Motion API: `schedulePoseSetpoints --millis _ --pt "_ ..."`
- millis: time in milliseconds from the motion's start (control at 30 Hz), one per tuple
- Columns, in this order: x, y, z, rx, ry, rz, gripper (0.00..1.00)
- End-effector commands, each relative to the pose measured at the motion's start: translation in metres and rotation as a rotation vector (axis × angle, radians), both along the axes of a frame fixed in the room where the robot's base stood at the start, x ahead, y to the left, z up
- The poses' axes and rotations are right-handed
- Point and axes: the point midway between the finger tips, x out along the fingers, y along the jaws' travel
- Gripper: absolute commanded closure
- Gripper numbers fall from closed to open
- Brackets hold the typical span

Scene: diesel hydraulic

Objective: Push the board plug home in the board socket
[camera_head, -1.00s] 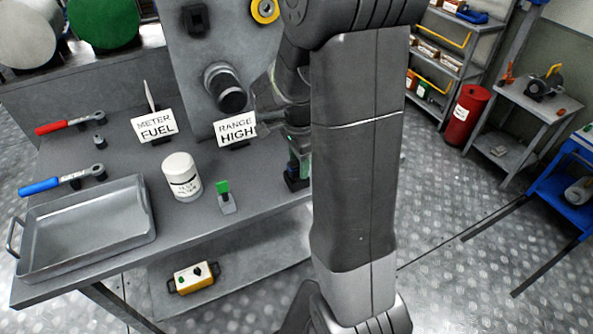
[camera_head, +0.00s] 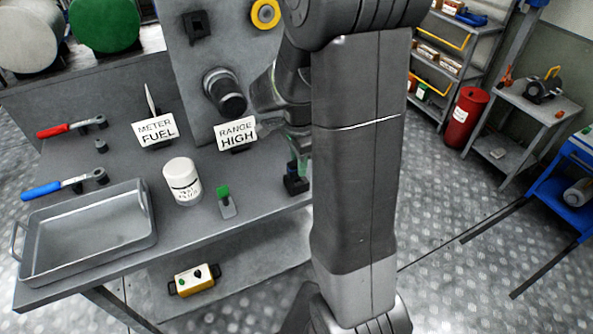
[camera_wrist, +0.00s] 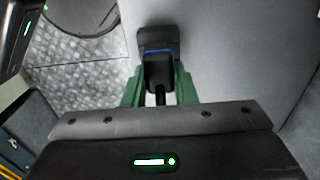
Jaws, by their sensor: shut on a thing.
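My gripper (camera_wrist: 158,88) is shut on a black plug (camera_wrist: 158,72), with one green finger on each side of it. The plug's far end meets a dark block (camera_wrist: 157,38), with a blue band between them; how deep it sits cannot be told. In the head view this block (camera_head: 296,186) stands at the bench's right end, below my fingers. Whether it is a stand or a socket is unclear. A square black fitting (camera_head: 197,24) with a dark opening, possibly the board socket, is high on the upright grey board (camera_head: 180,75). My arm hides part of the area.
A dark round fitting (camera_head: 226,92) juts from the board.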

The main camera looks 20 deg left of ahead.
Motion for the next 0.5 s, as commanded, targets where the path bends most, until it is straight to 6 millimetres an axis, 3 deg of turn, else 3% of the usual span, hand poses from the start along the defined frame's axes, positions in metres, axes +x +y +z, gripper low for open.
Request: schedulePoseSetpoints --millis 500 --pt "0.0 0.0 0.017 0.001 -0.001 0.0 1.0"
